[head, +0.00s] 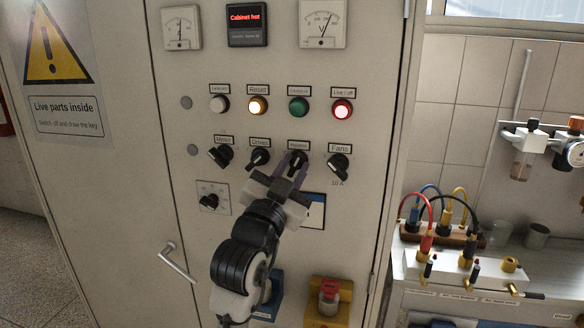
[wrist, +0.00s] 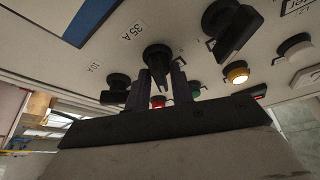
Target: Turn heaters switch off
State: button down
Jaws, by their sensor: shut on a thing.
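The heaters switch (head: 297,157) is a black rotary knob, third in the row of knobs on the grey cabinet door, under a small label. My gripper (head: 291,168) reaches up to it from below, its purple fingers on either side of the knob. In the wrist view the knob (wrist: 157,56) sits between the two fingers of my gripper (wrist: 161,88), which is shut on it. A "35 A" mark lies beside the knob there. The fingers partly hide the knob, and I cannot tell its exact set position.
The drives knob (head: 258,159) and fans knob (head: 339,166) stand close on either side. Above are lamps, including a lit amber one (head: 257,105) and a lit red one (head: 341,109). A display (head: 247,24) reads "Cabinet hot". A door handle (head: 177,262) sticks out lower left.

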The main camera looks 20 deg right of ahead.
jog(key=n+t+y+p, duration=0.1)
jog(key=n, duration=0.1)
jog(key=n+t+y+p, duration=0.1)
jog(key=n, duration=0.2)
jog(key=shift+s+d+r+n, duration=0.1)
jog(key=shift+d+r+n, duration=0.05)
jog(key=shift+n, duration=0.15)
jog(key=n+t+y+p, duration=0.1)
jog(key=n, duration=0.1)
jog(key=n+y+p, duration=0.1)
jog(key=n+p, duration=0.1)
jog(key=n, duration=0.1)
jog(key=shift+t, duration=0.4)
jog(key=n+y+p, duration=0.1)
jog(key=n, duration=0.1)
jog(key=n+y+p, duration=0.1)
jog(key=n+y, duration=0.1)
jog(key=n, duration=0.1)
jog(key=shift+s+d+t, duration=0.1)
jog(key=shift+t, duration=0.2)
jog(key=shift+n+y+p, duration=0.55)
jog(key=shift+n+y, duration=0.25)
jog(key=shift+n, duration=1.3)
jog(key=c, duration=1.5)
grip_release()
